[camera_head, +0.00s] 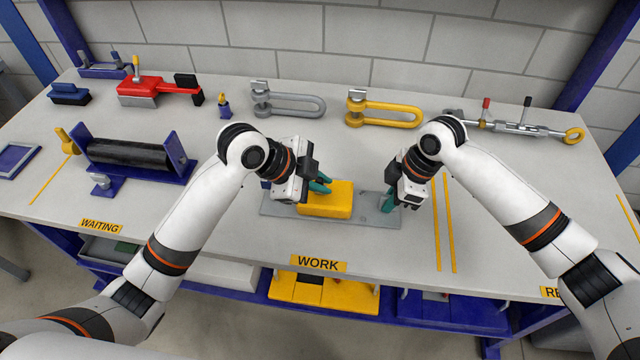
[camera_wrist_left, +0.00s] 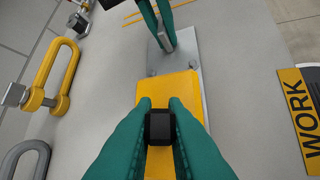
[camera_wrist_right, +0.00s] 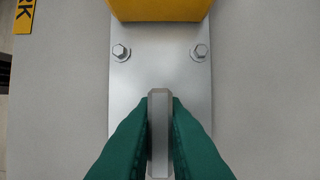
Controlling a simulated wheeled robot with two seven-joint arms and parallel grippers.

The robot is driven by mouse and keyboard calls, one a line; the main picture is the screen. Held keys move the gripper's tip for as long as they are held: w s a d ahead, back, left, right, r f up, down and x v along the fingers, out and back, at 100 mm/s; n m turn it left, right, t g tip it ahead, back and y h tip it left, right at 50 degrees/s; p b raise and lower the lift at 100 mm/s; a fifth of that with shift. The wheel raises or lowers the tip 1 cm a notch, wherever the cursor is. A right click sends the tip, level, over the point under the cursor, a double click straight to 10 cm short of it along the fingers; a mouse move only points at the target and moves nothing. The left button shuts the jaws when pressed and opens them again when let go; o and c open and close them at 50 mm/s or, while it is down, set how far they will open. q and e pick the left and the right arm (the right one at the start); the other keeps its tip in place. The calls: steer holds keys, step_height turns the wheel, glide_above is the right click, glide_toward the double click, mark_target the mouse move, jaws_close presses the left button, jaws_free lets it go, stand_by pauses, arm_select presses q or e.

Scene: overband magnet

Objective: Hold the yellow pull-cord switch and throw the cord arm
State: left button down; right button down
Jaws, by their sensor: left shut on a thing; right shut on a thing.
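The yellow pull-cord switch (camera_head: 338,203) is a box on a flat grey base plate (camera_head: 275,208) in the WORK area. My left gripper (camera_head: 320,187) is over the box, its green fingers shut on a small black block (camera_wrist_left: 160,127) at the box's top. My right gripper (camera_head: 388,203) is at the plate's right end. Its fingers are shut on a thin upright grey plate or lug (camera_wrist_right: 159,125) above the base plate, near two bolts (camera_wrist_right: 120,52). The yellow box also shows at the top of the right wrist view (camera_wrist_right: 160,9). I cannot tell which held part is the cord arm.
Behind stand a grey shackle (camera_head: 290,104), a yellow shackle (camera_head: 385,109) and a turnbuckle (camera_head: 510,127). A red tool (camera_head: 145,88) and a black roller in a blue frame (camera_head: 128,154) are at left. The bench is clear in front and beyond the right yellow lines.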

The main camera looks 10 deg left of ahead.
arm_select(q)
steer(key=shift+w+g, duration=0.15)
steer(key=shift+g, duration=0.15)
steer(key=shift+w+r+n+g, duration=0.15)
steer(key=shift+w+n+g, duration=0.25)
steer(key=shift+g, duration=0.4)
steer(key=shift+w+n+g, duration=0.3)
steer(key=shift+w+g, duration=0.1)
steer(key=shift+g, duration=0.4)
